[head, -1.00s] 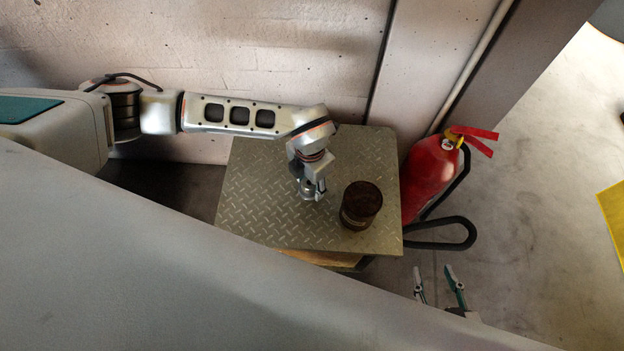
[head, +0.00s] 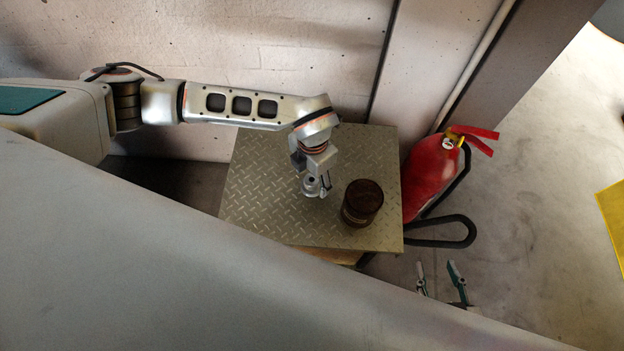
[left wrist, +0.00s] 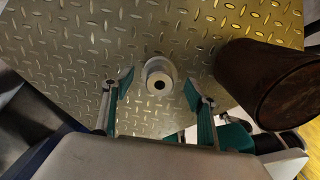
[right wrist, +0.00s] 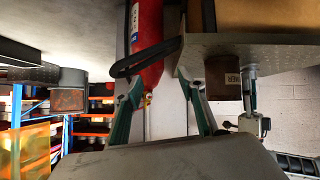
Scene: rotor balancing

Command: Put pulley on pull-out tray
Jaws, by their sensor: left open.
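A small silver round part with a dark centre hole, which looks like the pulley (left wrist: 160,77), is between and just beyond my left fingertips in the left wrist view. It appears to stand on a diamond-plate metal surface (head: 262,200). My left gripper (head: 317,191) is over that plate, pointing down; its two fingers (left wrist: 160,88) are apart, one on each side of the pulley, with visible gaps. In the head view the gripper partly hides the pulley. My right gripper (head: 437,272) is open and empty off the plate's front right. I cannot tell which surface is the pull-out tray.
A dark brown cylindrical can (head: 362,203) stands on the plate close to the right of my left gripper. A red fire extinguisher (head: 430,175) with a black hose stands beside the plate's right edge. A wall is behind. The plate's left part is clear.

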